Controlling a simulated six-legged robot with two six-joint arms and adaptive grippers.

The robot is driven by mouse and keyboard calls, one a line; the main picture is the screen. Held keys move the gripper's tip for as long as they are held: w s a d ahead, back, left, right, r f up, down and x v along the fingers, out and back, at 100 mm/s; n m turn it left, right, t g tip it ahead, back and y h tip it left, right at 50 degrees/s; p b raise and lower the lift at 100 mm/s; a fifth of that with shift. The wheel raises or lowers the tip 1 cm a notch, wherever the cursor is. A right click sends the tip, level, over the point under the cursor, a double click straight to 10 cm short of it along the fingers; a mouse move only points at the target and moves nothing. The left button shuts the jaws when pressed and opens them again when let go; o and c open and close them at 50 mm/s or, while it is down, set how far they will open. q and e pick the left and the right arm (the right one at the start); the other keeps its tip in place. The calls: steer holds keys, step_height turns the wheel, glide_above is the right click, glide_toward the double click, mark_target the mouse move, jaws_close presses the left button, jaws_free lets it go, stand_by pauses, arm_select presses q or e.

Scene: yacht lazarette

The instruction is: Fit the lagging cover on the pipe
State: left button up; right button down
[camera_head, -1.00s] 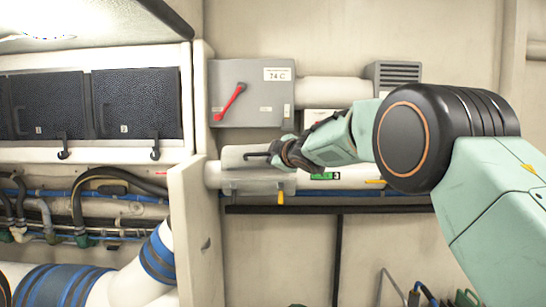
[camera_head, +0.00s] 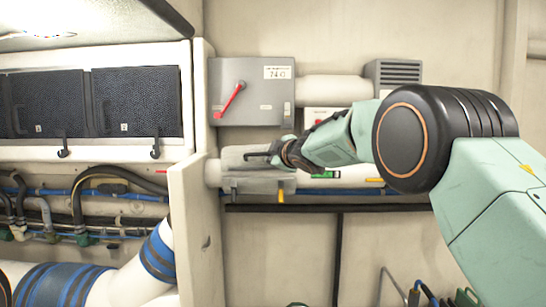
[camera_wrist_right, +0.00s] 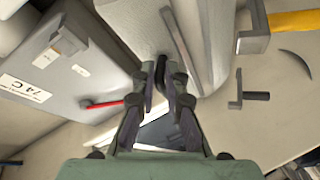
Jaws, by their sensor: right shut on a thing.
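The pale pipe (camera_head: 213,173) runs level along the back wall, below the grey switch box. The light grey lagging cover (camera_head: 240,158) lies against the pipe, along its upper and front side. Whether it is fully seated I cannot tell. My right gripper (camera_head: 275,154) is at the cover's upper right part, shut on it, probably by a dark grip. In the right wrist view the fingers (camera_wrist_right: 163,82) close together at the cover's pale surface (camera_wrist_right: 215,40). The gripper hides part of the cover. My left gripper is out of view.
The grey switch box (camera_head: 252,92) with a red lever is just above the pipe. A yellow lever (camera_head: 281,197) hangs below the cover. A pale upright panel (camera_head: 195,230) stands at the left, near the pipe's end. A dark rail (camera_head: 330,208) runs beneath.

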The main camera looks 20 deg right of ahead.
steer(key=shift+s+f+b, duration=0.1)
steer(key=shift+f+b, duration=1.3)
stand_by(0.3)
steer(key=c, duration=1.3)
jaws_free()
steer(key=shift+f, duration=0.15)
steer(key=shift+v, duration=0.9)
glide_toward(270, 167)
steer(key=v, duration=0.5)
steer(key=shift+r, duration=0.25)
steer(key=shift+f, duration=0.1)
